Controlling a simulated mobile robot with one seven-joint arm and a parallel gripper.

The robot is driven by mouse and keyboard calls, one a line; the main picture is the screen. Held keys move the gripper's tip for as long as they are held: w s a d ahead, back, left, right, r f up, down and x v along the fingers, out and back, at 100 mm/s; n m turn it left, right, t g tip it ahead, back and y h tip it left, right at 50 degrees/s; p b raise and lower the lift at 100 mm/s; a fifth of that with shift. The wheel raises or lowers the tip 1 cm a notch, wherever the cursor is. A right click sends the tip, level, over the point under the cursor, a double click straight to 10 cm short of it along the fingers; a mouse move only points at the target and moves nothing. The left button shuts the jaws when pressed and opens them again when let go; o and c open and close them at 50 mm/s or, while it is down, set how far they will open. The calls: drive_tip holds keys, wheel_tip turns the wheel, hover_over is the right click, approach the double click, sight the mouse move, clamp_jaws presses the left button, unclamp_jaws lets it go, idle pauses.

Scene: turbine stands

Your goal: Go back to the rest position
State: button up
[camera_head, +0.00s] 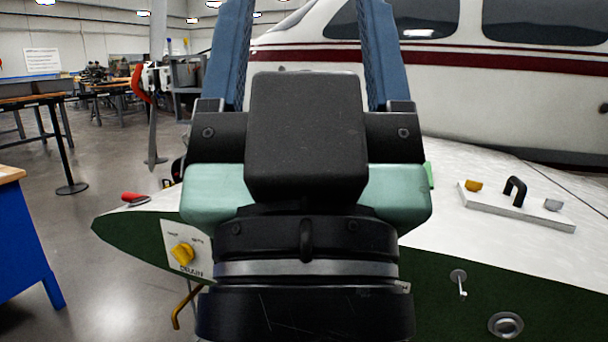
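My gripper (306,12) fills the middle of the head view, close to the camera and seen from behind. Its two blue fingers point up and stand wide apart, so it is open. Nothing shows between the fingers except the aircraft behind. The fingertips run to the top edge of the picture. My black wrist and the gripper's body hide the middle of the white and green wing.
A white and green wing (440,230) spans the front, with a yellow knob (183,254) at left and a plate with a black handle (515,190) at right. A white aircraft (480,90) stands behind. A blue workbench (22,240) is at left; grey floor lies between.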

wheel_tip(320, 180, up, 28)
drive_tip(key=p, duration=2.5)
drive_tip(key=shift+f, duration=0.25)
drive_tip(key=shift+a, duration=0.1)
